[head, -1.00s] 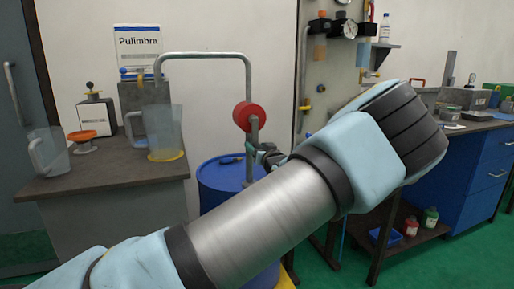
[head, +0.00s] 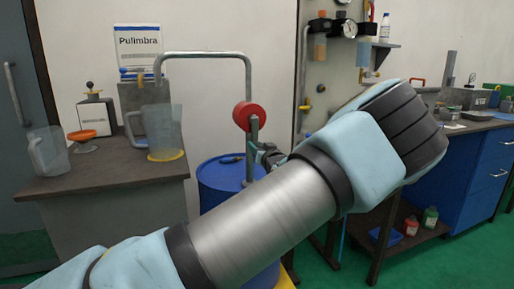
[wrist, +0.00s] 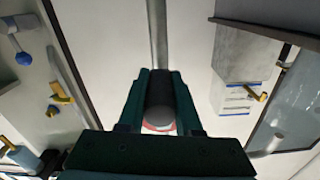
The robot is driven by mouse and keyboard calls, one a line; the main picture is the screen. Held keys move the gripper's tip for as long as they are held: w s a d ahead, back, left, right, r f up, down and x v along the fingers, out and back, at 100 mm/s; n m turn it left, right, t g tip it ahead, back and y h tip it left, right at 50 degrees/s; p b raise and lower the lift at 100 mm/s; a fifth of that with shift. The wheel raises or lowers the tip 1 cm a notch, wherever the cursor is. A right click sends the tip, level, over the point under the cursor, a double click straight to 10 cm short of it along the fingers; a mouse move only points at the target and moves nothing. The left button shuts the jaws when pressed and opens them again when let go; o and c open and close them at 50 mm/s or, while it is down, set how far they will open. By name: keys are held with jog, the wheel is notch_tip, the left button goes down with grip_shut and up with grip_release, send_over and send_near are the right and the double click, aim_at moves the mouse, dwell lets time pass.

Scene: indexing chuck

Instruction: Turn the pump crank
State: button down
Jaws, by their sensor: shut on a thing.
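The red pump body (head: 247,115) sits on a grey pipe (head: 205,55) that rises from a blue drum (head: 220,176) and bends over to the left. A grey crank arm (head: 254,132) hangs down from the pump's front. My gripper (head: 268,155) is at the crank's lower end, partly hidden behind my own arm. In the wrist view, my gripper's fingers (wrist: 160,98) stand on both sides of a rounded grey crank handle (wrist: 160,118), shut on it. A bit of red shows behind the handle.
A clear jug (head: 165,132) stands on a yellow disc under the spout, on the dark-topped left bench (head: 105,177). Another jug (head: 48,150) and an orange dish (head: 82,135) stand there too. A wall panel (head: 325,80) and blue cabinet (head: 480,165) are at right.

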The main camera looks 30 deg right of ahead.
jog(key=shift+d+n+b, duration=0.3)
jog(key=shift+d+n, duration=0.05)
jog(key=shift+n, duration=0.05)
dwell(0.8)
jog(key=d+r+n+b, duration=0.85)
jog(key=n+b, duration=0.45)
jog(key=n, duration=0.5)
jog(key=a+r+n+b, duration=0.8)
jog(key=n+b, duration=0.6)
jog(key=n, duration=0.1)
jog(key=shift+r+b, duration=0.25)
jog(key=shift+b, duration=0.15)
